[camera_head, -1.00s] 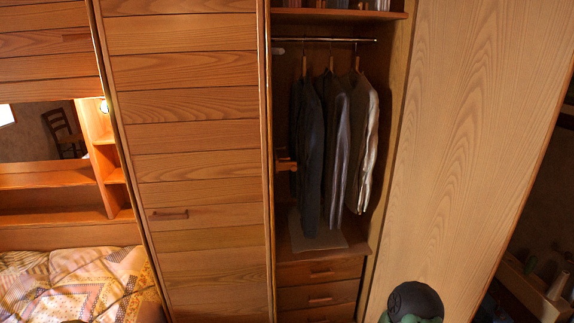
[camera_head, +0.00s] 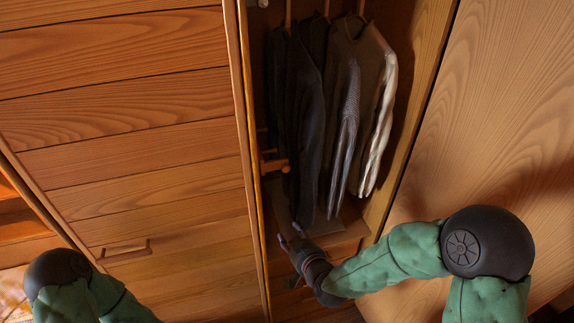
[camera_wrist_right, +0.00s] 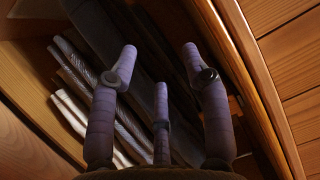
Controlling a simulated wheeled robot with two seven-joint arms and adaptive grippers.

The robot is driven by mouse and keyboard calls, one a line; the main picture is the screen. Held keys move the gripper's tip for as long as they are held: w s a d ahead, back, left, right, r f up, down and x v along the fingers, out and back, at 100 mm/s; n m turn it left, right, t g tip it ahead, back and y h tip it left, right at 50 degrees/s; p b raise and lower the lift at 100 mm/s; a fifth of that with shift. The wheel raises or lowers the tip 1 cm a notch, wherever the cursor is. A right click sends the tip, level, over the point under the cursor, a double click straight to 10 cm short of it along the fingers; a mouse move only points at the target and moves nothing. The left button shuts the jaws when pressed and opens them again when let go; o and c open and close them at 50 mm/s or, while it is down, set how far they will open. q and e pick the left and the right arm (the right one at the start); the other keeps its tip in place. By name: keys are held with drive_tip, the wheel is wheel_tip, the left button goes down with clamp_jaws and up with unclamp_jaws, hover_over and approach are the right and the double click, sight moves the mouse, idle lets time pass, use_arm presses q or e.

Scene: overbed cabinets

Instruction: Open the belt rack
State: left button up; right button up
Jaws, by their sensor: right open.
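The belt rack (camera_head: 274,163) is a small orange-brown wooden piece with a peg, on the inner left side of the open wardrobe, left of the hanging clothes. My right gripper (camera_head: 288,238) reaches into the lower front of the wardrobe, below the rack and apart from it. In the right wrist view, its purple fingers (camera_wrist_right: 157,70) are spread with nothing between them; clothes show behind. My left arm shows at the lower left of the head view, but its gripper is out of view.
Several jackets (camera_head: 345,120) hang close right of the rack. A closed slatted door (camera_head: 150,150) stands left of the opening, its edge beside the rack. An opened plain wooden door (camera_head: 480,120) is at right. Drawers lie below, partly hidden by my right arm.

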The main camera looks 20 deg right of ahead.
sight(287, 171)
wheel_tip(287, 171, up, 16)
drive_tip(key=d+t+h+p, duration=0.1)
drive_tip(key=d+t+p, duration=0.1)
drive_tip(key=t, duration=0.3)
drive_tip(key=w, duration=1)
drive_tip(key=shift+w+a+f, duration=0.15)
drive_tip(key=shift+w+a, duration=0.05)
drive_tip(key=shift+a, duration=0.2)
clamp_jaws()
